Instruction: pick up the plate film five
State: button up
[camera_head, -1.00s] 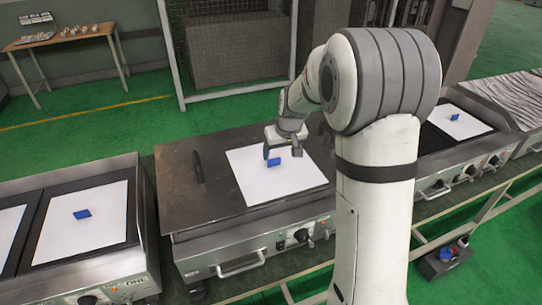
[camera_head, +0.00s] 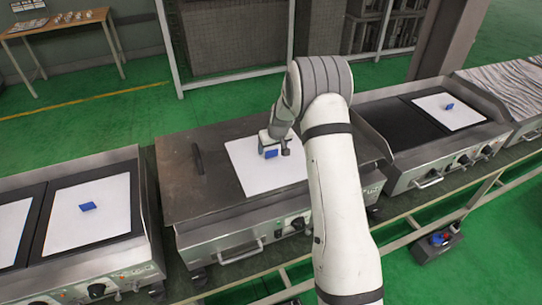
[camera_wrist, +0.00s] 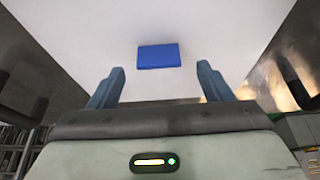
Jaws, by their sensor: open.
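A white plate film (camera_head: 252,172) with a small blue block-shaped grip (camera_head: 270,154) lies on the closed metal top of the middle heating unit. I cannot tell which film is number five. My gripper (camera_head: 268,146) is above this film, close to the blue grip. In the wrist view my gripper (camera_wrist: 160,85) is open, with its two blue fingers apart. The blue grip (camera_wrist: 159,56) shows ahead of and between the fingertips, with nothing between the jaws. The white film (camera_wrist: 110,30) fills much of that view. My arm hides the film's right part in the head view.
The left unit holds two white films, one with a blue grip (camera_head: 87,206) in view. The right unit holds another film (camera_head: 445,115) beside a bare black surface (camera_head: 405,135). A dark handle (camera_head: 198,158) stands on the middle unit's top.

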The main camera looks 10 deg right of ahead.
aim_at(272, 151)
jog(key=shift+p+x, duration=0.5)
jog(key=shift+x, duration=1.3)
jog(key=shift+s, duration=0.1)
jog(key=shift+c, duration=0.2)
jog(key=c, duration=1.1)
